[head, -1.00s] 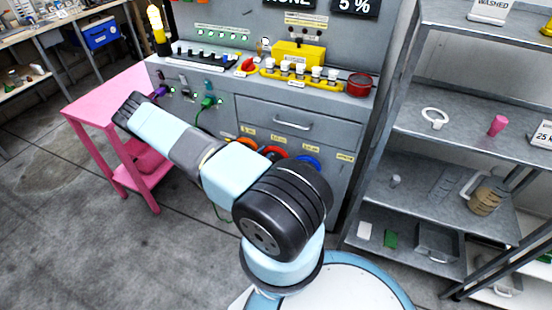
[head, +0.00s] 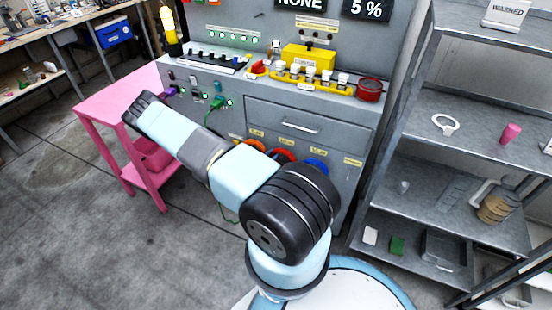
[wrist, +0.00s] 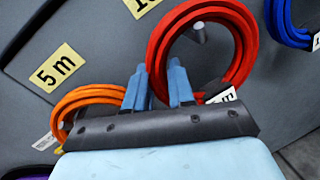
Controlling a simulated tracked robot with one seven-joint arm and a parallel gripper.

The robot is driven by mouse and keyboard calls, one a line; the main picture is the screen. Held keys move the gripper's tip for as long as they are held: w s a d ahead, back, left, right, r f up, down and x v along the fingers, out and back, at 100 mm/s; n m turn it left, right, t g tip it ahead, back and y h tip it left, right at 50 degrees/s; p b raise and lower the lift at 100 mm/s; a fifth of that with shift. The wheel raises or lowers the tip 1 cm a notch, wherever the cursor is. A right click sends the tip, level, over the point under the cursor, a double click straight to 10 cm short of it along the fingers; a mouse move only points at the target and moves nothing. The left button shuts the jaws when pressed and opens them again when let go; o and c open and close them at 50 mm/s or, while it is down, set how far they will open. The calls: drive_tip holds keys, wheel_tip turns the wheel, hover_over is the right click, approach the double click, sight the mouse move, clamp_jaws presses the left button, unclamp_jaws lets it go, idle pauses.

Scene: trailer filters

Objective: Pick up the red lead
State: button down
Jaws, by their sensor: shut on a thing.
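The red lead (wrist: 241,55) is a thick coil hanging around a metal peg on the grey cabinet front, with a white tag at its lower right. My gripper (wrist: 158,68) has its two blue fingers at the coil's lower left, shut on that side of the loop between them. The coil still surrounds the peg. In the head view the red lead (head: 286,154) is a small strip above my arm, partly covered by it. My gripper is hidden there.
An orange lead (wrist: 80,95) hangs just left of my gripper and a blue lead (wrist: 283,25) at the upper right. A yellow "5 m" label (wrist: 58,67) is on the panel. A pink table (head: 100,107) stands left and a metal shelf (head: 440,190) right.

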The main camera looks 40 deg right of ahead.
drive_tip(key=shift+r, duration=0.5)
drive_tip(key=s+a+r, duration=0.6)
drive_tip(key=a+r, duration=0.5)
drive_tip(key=a, duration=0.1)
drive_tip(key=shift+a+r, duration=0.3)
drive_tip(key=shift+r, duration=0.1)
